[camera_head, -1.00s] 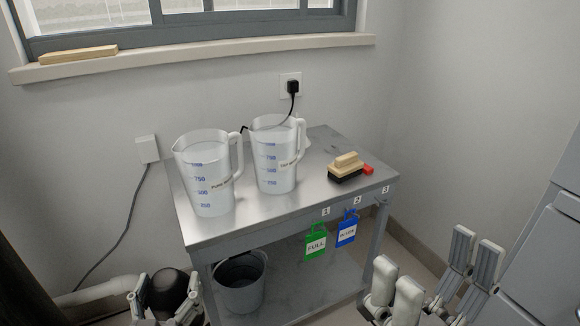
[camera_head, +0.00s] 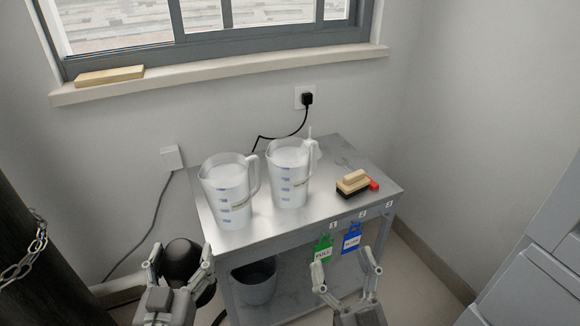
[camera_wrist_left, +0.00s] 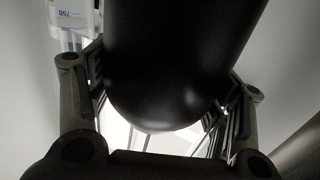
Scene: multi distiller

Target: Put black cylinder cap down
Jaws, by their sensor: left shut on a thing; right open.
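The black cylinder cap (camera_head: 181,261) is rounded and dark. My left gripper (camera_head: 181,255) is shut on it at the lower left of the head view, in front of the table's left side. In the left wrist view the cap (camera_wrist_left: 180,60) fills the space between the fingers and hides much of what lies beyond. My right gripper (camera_head: 344,262) is open and empty, in front of the table and the hanging tags.
A metal table (camera_head: 250,236) holds two measuring jugs (camera_head: 228,192) (camera_head: 289,175) and a wooden brush (camera_head: 352,183). Green (camera_head: 323,249) and blue (camera_head: 352,238) tags hang on its front. A bucket (camera_head: 255,282) stands on the lower shelf. A chain (camera_head: 22,258) hangs on the dark column at left.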

